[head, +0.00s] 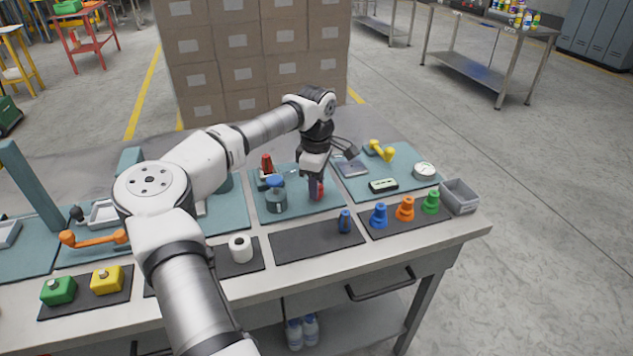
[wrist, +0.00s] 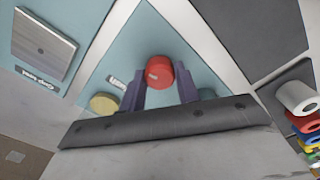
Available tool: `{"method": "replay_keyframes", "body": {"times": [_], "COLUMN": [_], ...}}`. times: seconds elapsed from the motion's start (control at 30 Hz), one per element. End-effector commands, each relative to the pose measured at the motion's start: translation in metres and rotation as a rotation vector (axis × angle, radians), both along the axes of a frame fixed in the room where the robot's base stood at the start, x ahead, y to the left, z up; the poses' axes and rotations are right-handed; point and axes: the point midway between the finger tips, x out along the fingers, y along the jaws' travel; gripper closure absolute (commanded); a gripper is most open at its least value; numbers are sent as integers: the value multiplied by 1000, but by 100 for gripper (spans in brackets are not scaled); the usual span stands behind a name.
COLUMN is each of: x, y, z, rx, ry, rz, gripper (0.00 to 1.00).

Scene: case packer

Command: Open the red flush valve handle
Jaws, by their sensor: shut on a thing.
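My gripper (head: 316,186) reaches down over the teal panel right of the blue-capped jar. It is shut on a red piece (head: 320,190), which I take to be the red flush valve handle. In the wrist view the round red end of the handle (wrist: 158,70) sits between the two dark fingers of my gripper (wrist: 161,82). The handle's lower part and any valve body beneath it are hidden by the fingers. How far the handle is turned cannot be told.
The blue-capped jar (head: 276,198) and another red-topped fitting (head: 267,164) stand close left of my gripper. A yellow handle (head: 381,151), a gauge (head: 424,170) and a grey bin (head: 459,197) are to the right. Stacked cartons (head: 250,60) stand behind the table.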

Motion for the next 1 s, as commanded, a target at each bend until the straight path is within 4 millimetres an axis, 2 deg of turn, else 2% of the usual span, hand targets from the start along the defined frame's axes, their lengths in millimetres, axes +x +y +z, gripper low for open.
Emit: {"method": "replay_keyframes", "body": {"times": [0.4,0.93,0.97,1.0], "x": [0,0,0,0], "y": [-1,-1,-1,-1], "z": [1,1,1,1], "rx": [-2,-1,-1,-1], "ry": [-3,-3,-3,-3], "rz": [-181,-204,-204,-204], "gripper": [91,91,67,62]}}
